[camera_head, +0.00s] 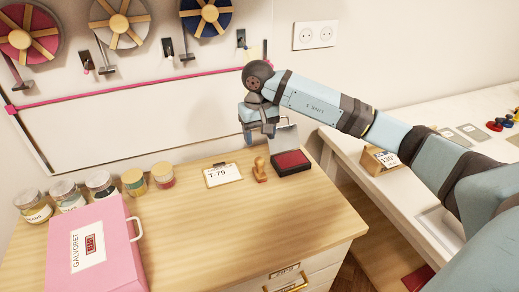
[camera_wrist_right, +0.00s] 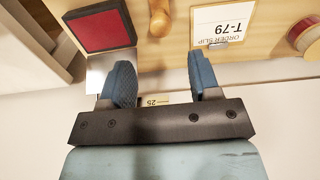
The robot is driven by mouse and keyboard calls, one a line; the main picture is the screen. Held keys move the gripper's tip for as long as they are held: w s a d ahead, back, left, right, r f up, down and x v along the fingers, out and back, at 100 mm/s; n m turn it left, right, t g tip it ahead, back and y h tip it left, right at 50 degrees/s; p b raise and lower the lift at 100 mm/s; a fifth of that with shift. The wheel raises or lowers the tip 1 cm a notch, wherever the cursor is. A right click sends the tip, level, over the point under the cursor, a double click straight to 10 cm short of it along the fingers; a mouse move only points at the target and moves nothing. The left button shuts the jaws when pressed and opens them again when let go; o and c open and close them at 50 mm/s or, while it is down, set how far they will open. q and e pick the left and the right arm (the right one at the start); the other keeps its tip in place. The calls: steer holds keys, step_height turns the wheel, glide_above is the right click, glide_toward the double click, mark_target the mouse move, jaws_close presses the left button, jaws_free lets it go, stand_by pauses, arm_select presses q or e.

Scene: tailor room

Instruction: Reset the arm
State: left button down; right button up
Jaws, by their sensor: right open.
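My right arm comes in from the right in the head view. Its gripper (camera_head: 258,128) hangs above the back of the wooden desk, near the wall. In the right wrist view the gripper (camera_wrist_right: 164,82) has its two blue fingers apart, with nothing between them. The red ink pad (camera_head: 291,160) with its raised lid lies just below and in front of the gripper; it also shows at the upper left of the right wrist view (camera_wrist_right: 100,30). The wooden stamp (camera_head: 260,170) stands beside the pad, apart from the gripper. My left gripper is not in view.
An order slip marked T-79 (camera_head: 222,175) lies left of the stamp. Several jars (camera_head: 101,185) and a pink case (camera_head: 92,245) take up the desk's left side. A white table (camera_head: 350,148) stands at right. Ribbon reels hang on the wall. The desk's front right is clear.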

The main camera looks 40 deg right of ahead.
step_height(320, 180, up, 2)
steer(key=shift+r, duration=0.1)
stand_by(0.5)
